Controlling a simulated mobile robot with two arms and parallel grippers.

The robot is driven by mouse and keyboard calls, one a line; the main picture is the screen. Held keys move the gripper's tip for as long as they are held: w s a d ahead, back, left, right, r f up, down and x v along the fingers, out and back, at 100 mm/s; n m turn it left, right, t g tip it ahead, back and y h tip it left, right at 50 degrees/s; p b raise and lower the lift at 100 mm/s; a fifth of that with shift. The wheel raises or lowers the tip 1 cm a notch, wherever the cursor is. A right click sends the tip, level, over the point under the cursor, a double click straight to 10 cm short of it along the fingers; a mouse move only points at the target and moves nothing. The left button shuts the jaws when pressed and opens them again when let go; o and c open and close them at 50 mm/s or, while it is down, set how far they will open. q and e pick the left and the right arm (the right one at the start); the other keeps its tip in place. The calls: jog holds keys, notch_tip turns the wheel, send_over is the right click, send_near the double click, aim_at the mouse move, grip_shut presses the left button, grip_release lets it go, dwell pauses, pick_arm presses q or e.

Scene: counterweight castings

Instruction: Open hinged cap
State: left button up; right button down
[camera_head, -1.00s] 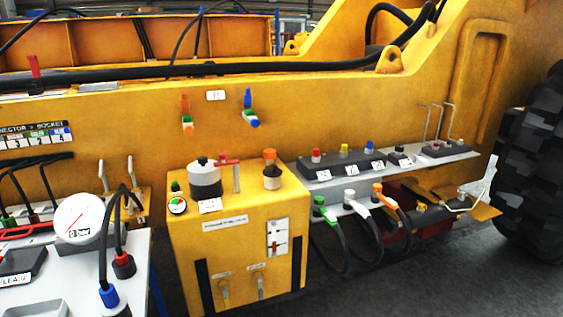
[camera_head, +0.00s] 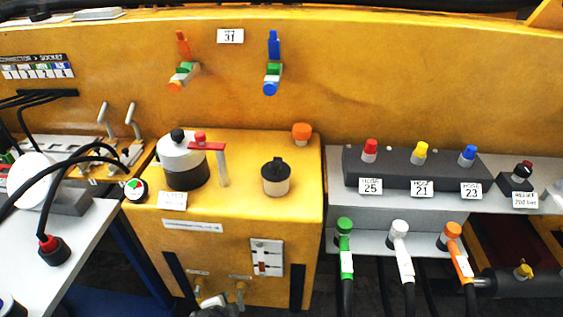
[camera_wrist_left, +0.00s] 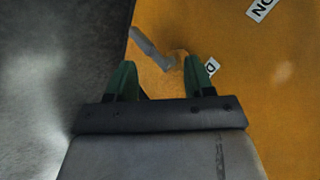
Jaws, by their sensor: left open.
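Which part is the hinged cap is not clear. On the yellow box (camera_head: 225,235) stand a white-and-black pot (camera_head: 184,160) with a red lever, a small jar (camera_head: 276,178) with a black top, and an orange cap (camera_head: 302,132) behind it. Two wall fittings, one with an upright orange flap (camera_head: 183,44), one with a blue flap (camera_head: 273,45), are above. In the left wrist view my left gripper (camera_wrist_left: 160,78) is open, its green fingers apart near a grey lever (camera_wrist_left: 152,48) over a yellow surface. Nothing is seen held. My right gripper is not in view.
On the right, a dark block (camera_head: 415,170) carries red, yellow and blue knobs. Green, white and orange hose connectors (camera_head: 399,245) hang below it. A grey table (camera_head: 62,270) with cables stands on the left. Small taps (camera_head: 240,288) are low on the box front.

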aim_at(272, 168)
pick_arm(q)
jog(key=w+d+r+m+t, duration=0.1)
jog(key=d+r+m, duration=0.1)
jog(key=r, duration=0.6)
jog(key=w+d+r+m+t+h, duration=0.1)
jog(key=d+r+m+t, duration=0.1)
jog(key=r, duration=0.6)
jog(key=w+d+r+m+t, duration=0.2)
jog(key=r+m, duration=0.2)
jog(key=r, duration=0.5)
jog(key=shift+d+h, duration=0.15)
jog(key=shift+h, duration=0.25)
jog(key=w+d+r+m+t+h, duration=0.1)
jog(key=w+r+m+t+h, duration=0.15)
jog(key=r+m, duration=0.55)
jog(key=w+d+r+m+t+h, duration=0.1)
jog(key=r+m+h, duration=0.25)
jog(key=m, duration=0.85)
jog(key=x, duration=1)
jog(key=shift+w+a+p, duration=0.25)
jog(key=shift+w+p, duration=0.05)
jog(key=shift+p, duration=0.1)
grip_shut()
